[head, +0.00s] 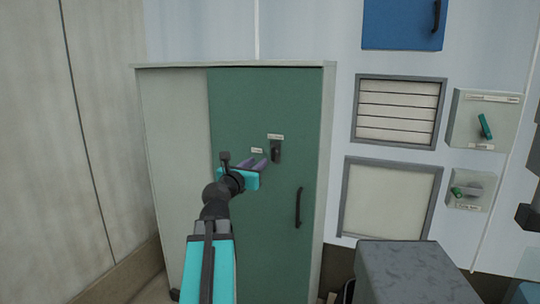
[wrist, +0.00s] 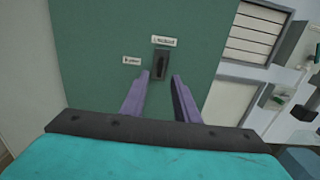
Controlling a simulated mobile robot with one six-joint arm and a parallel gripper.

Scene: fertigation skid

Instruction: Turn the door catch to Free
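The door catch (head: 276,151) is a small dark piece on the green cabinet door (head: 260,100), under a small white label. It also shows in the wrist view (wrist: 159,64), where its dark lever looks roughly upright. A second white label sits to its left; I cannot read either label surely. My gripper (head: 256,163) is in front of the door, to the left of and slightly below the catch in the head view. In the wrist view its two purple fingers (wrist: 160,82) are apart, with nothing between them, and point at the catch. I cannot tell whether they touch it.
A black door handle (head: 298,207) is lower right on the green door. To the right are a louvred panel (head: 398,112), two small boxes with green levers (head: 485,126) and a grey block (head: 405,272) low in front. A plain wall stands at the left.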

